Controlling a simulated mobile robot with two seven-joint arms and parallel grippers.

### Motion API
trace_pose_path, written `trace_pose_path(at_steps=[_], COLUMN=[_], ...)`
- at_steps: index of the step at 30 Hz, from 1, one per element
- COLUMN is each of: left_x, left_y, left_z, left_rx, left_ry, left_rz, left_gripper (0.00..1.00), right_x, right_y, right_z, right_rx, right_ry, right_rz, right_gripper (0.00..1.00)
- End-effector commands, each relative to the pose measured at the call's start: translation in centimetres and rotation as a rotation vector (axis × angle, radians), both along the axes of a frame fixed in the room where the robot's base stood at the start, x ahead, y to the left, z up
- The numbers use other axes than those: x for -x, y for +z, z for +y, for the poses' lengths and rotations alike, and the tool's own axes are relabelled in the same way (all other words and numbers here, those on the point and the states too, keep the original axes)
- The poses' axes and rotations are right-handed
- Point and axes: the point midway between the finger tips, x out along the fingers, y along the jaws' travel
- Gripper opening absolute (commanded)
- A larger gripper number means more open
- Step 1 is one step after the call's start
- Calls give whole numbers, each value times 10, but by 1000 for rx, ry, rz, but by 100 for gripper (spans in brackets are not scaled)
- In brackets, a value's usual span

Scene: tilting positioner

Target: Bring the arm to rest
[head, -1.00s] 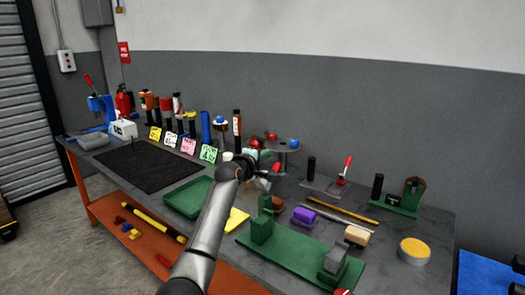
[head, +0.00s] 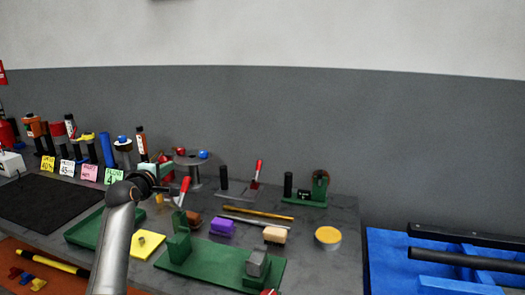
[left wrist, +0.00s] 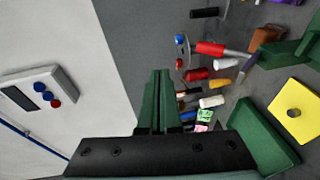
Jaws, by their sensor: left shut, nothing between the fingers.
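My left arm (head: 118,235) reaches up from the bottom left over the workbench. My left gripper (head: 160,173) is at its far end, in front of the round grey disc stand (head: 193,162) with red and blue knobs. In the left wrist view its two green fingers (left wrist: 158,75) lie together, with nothing between them. The fingertips are small and partly hidden in the head view. A red-handled lever (head: 184,190) shows just right of the gripper. My right gripper is not in view.
The workbench holds a dark mat (head: 45,203), a green tray (head: 85,232), a yellow plate (head: 147,244), a green fixture base (head: 215,268), a purple block (head: 222,227) and a round yellow-topped tin (head: 328,238). A blue bench (head: 400,262) stands at the right. The air above the bench is mostly clear.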

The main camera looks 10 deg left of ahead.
Motion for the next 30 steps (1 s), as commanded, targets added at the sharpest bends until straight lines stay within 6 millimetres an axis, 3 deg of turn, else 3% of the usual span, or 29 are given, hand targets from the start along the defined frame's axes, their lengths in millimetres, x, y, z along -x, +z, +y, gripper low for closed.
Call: trace_pose_path(at_steps=[4, 8, 12, 18, 24, 30], left_x=[11, 42, 98, 199, 309, 389], left_y=[-31, -94, -168, -250, -296, -308], left_z=[-13, -42, -80, -128, -167, -189], left_rx=[-87, -285, -536, -847, -1085, -1212], left_ry=[-30, -114, -259, -517, -812, -1038], left_rz=[69, 217, 399, 619, 774, 846], left_gripper=[0, 0, 0, 0, 0, 0], right_x=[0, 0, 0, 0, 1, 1], right_y=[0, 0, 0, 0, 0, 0], right_z=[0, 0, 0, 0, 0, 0], right_rx=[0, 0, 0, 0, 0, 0], right_ry=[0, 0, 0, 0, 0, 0], right_rz=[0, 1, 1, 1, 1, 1], right_gripper=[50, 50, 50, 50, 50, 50])
